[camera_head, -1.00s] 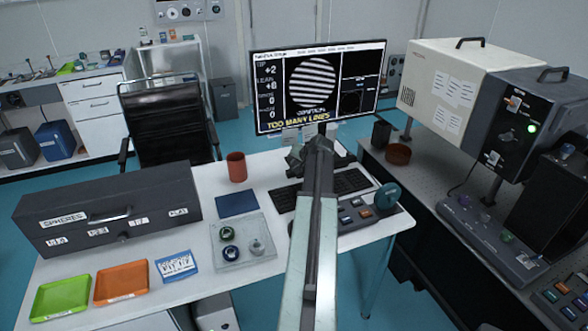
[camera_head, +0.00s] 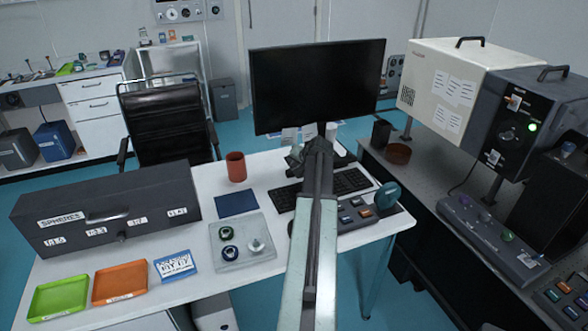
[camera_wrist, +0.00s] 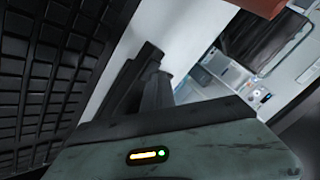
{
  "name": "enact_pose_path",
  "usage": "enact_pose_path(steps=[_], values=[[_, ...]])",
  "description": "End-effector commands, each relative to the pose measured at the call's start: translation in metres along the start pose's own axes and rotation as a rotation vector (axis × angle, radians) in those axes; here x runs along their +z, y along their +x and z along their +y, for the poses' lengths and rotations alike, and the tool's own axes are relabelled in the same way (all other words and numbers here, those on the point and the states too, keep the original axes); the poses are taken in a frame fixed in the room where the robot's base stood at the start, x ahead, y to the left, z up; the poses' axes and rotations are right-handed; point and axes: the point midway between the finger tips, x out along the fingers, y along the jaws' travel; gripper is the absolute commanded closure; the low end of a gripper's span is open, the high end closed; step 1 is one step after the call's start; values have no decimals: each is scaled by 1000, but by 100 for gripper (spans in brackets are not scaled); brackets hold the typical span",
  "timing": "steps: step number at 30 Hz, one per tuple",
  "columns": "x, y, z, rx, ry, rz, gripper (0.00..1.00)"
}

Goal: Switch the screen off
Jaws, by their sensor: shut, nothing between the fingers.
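The screen (camera_head: 318,85) stands at the back of the white desk, and its face is now black with no picture. My gripper (camera_head: 308,150) is in front of the screen's lower edge, over the desk near the keyboard (camera_head: 345,182). In the wrist view my gripper's fingers (camera_wrist: 150,75) are close together with nothing between them, and the keyboard (camera_wrist: 45,80) fills the left side. My arm hides part of the screen's stand and of the keyboard. I cannot tell whether the fingertips touch the screen.
A red-brown cup (camera_head: 236,167), a blue pad (camera_head: 237,203) and a tray with small round parts (camera_head: 262,228) are left of my arm. A control box (camera_head: 352,215) is at right. A long dark box (camera_head: 105,210) and green (camera_head: 58,297) and orange (camera_head: 120,282) trays lie left.

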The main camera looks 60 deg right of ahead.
Motion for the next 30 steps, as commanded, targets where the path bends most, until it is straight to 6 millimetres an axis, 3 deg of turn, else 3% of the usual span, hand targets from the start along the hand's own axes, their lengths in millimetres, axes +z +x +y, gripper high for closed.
enact_pose_path(steps=[15,30], values=[[-6,-8,-7,0,-1,-1,100],[-34,-48,-36,-1,-1,-1,100]])
